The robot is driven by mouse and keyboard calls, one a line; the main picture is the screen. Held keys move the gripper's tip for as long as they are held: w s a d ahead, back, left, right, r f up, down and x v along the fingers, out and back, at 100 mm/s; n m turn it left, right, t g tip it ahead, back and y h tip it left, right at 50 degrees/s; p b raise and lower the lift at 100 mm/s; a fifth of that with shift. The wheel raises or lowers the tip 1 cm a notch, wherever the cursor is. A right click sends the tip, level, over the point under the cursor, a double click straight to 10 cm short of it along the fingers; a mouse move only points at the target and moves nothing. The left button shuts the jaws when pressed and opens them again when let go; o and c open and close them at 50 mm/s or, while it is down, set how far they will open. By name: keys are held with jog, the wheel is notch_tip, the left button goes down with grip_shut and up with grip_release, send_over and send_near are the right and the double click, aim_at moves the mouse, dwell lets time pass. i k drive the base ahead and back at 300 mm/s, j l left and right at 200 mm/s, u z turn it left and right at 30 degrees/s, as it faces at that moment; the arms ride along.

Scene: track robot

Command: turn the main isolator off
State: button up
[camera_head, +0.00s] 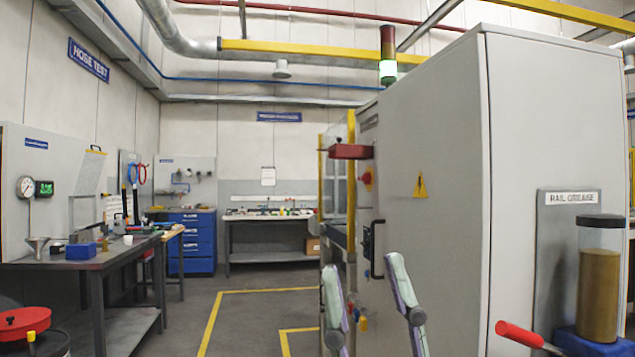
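A large grey cabinet (432,130) fills the right half of the view, with a yellow warning triangle on its side. On its narrow left face is a small red knob (367,179), seen nearly edge-on. It may be the main isolator, but its setting cannot be read. A black handle (375,250) sits lower on the same face. My gripper (361,263) shows at the bottom centre as two pale green fingers, spread wide with nothing between them. It is in front of the cabinet's lower left part and hides some of it.
A red box (350,151) juts out beside the cabinet's left face. A red-handled lever (525,337) and a grease reservoir (598,285) stand at lower right. A workbench (85,262) and red-lidded drum (24,321) are at left. The floor between is clear, with yellow lines.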

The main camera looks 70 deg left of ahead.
aim_at(366, 177)
jog(key=u, duration=1.8)
jog(key=i+j+z, duration=0.25)
jog(key=i+j, duration=0.25)
jog(key=i+j+z, duration=0.2)
jog(key=i+j, duration=0.45)
jog(key=i+j+z, duration=0.25)
jog(key=i+j, duration=0.3)
jog(key=j, duration=0.2)
